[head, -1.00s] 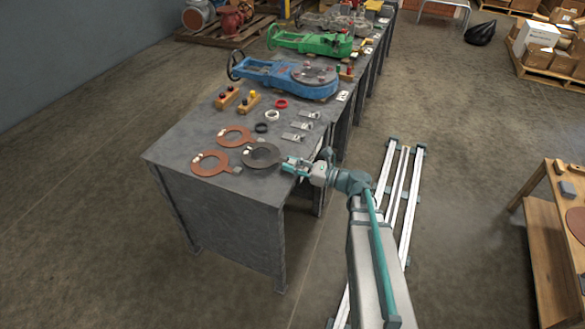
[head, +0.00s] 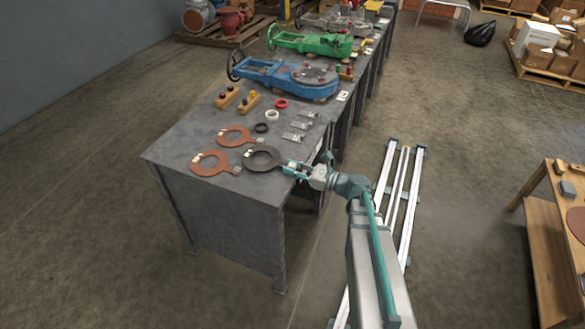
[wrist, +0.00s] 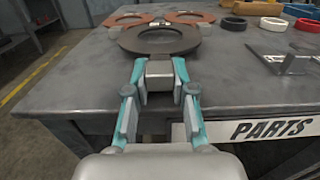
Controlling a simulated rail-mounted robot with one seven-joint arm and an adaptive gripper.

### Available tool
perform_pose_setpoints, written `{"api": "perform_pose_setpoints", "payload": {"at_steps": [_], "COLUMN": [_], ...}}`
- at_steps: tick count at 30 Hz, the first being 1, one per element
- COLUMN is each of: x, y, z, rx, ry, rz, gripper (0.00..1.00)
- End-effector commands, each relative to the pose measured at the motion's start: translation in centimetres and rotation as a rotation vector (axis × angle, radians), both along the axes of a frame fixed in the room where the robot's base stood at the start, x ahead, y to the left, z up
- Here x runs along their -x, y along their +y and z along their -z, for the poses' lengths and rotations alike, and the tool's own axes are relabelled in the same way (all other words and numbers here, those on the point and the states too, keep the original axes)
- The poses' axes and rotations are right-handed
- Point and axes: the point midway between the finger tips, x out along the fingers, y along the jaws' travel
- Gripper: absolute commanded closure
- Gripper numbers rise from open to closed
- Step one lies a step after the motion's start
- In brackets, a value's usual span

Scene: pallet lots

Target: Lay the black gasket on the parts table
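The black gasket (head: 262,158) is a flat dark ring with a grey block-like tab. It lies level over the near right edge of the grey parts table (head: 235,190), beside two red-brown gaskets. In the wrist view the gasket (wrist: 160,39) is straight ahead, its tab pointing back to me past the table edge. My gripper (head: 290,169) is at the table's right edge. Its teal fingers (wrist: 160,76) are on both sides of the tab and look shut on it. I cannot tell whether the ring touches the tabletop.
Red-brown gaskets (head: 210,163) and (head: 235,136) lie close by to the left and behind. Small rings, including a white one (head: 272,115), metal plates (head: 295,137) and a blue valve (head: 290,76) are farther back. A PARTS sign (wrist: 272,130) is on the table's side.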

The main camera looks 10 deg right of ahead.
Motion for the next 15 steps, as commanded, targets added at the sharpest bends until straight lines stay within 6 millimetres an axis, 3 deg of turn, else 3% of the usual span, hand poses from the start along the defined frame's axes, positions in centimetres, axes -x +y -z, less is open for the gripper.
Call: {"api": "perform_pose_setpoints", "payload": {"at_steps": [1,3,8,15], "x": [0.1,0.1,0.1,0.2], "y": [0.0,0.0,0.0,0.0], "z": [1.0,1.1,1.2,0.0], "rx": [0.018,0.017,0.017,0.017], "ry": [0.013,0.014,0.015,0.015], "rz": [-0.003,-0.002,-0.002,-0.001], "gripper": [0.58,0.51,0.51,0.51]}}
